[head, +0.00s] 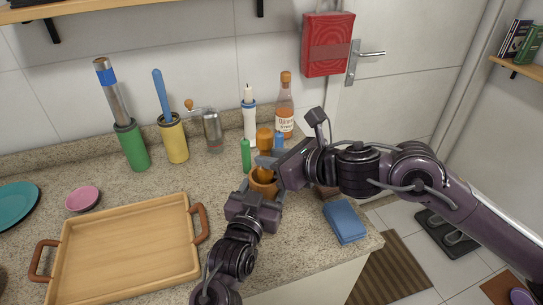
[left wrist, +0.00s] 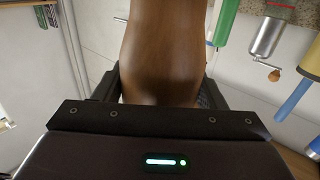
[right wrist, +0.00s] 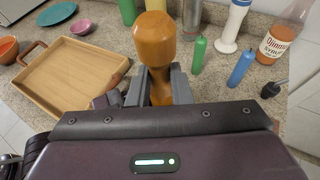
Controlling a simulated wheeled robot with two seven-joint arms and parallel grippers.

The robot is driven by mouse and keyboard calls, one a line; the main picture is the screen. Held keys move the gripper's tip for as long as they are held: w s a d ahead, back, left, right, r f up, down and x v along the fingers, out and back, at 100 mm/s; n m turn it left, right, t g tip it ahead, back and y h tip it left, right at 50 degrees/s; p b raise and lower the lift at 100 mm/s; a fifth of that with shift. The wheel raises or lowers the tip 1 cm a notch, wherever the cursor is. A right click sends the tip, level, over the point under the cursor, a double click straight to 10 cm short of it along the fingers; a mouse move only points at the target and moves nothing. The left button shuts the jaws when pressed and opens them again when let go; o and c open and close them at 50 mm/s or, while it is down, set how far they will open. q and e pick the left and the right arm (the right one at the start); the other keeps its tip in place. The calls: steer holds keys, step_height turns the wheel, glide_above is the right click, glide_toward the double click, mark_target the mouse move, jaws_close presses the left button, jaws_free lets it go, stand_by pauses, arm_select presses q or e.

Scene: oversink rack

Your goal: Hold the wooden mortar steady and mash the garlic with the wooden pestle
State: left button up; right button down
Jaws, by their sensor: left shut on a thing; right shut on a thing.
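The wooden mortar (head: 262,184) stands on the counter to the right of the tray. It fills the top middle of the left wrist view (left wrist: 163,50). My left gripper (head: 264,196) is shut around the mortar from the front, with a finger on each side. The wooden pestle (head: 264,138) is upright over the mortar. Its rounded head stands out in the right wrist view (right wrist: 154,38). My right gripper (head: 270,161) comes in from the right and is shut on the pestle (right wrist: 160,88). The pestle's lower end and the garlic are hidden.
A wooden tray (head: 125,255) lies at the left. A green candle-like object (head: 246,155) stands close by the mortar. A blue sponge (head: 345,221) lies right.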

steer(key=shift+f, duration=0.8)
steer(key=shift+s+a+f, duration=0.15)
steer(key=shift+a, duration=0.1)
stand_by(0.4)
steer(key=shift+s+d+f, duration=0.1)
steer(key=shift+s+d, duration=0.1)
steer(key=shift+d, duration=0.15)
steer(key=shift+w+d, duration=0.3)
steer(key=shift+w, duration=0.1)
steer(key=shift+w+a, duration=0.2)
steer(key=shift+a, duration=0.1)
steer(key=shift+s+a, duration=0.1)
steer(key=shift+s, duration=0.25)
stand_by(0.5)
steer(key=shift+s+a, duration=0.15)
steer(key=shift+a, duration=0.15)
